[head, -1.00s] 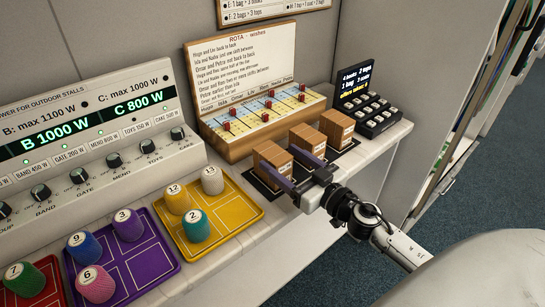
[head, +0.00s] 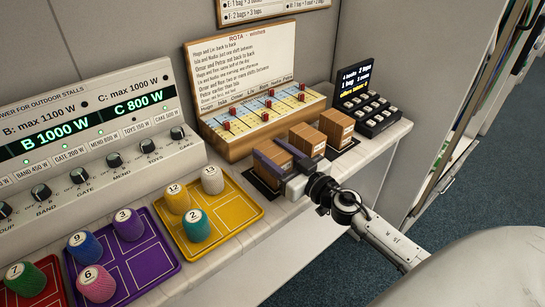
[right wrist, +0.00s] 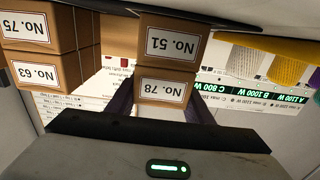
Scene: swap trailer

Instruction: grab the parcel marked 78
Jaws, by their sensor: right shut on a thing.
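The parcel marked 78 is a brown box with a white label (right wrist: 168,90) in the right wrist view, which is upside down. It is the upper box of the left stack, on top of the parcel marked 51 (right wrist: 172,42). In the head view, the top of parcel 78 (head: 277,155) shows between the dark fingers of my right gripper (head: 269,150). The right gripper is shut on parcel 78, one finger at each side. I cannot tell any gap between 78 and 51. My left gripper is not in view.
Two more parcel stacks, the middle one (head: 307,141) and the right one (head: 337,128), stand close by. Labels 63 (right wrist: 34,74) and 75 (right wrist: 27,31) show on one. The rota board (head: 245,75) is behind, a yellow tray (head: 236,233) to the left, a keypad (head: 371,113) to the right.

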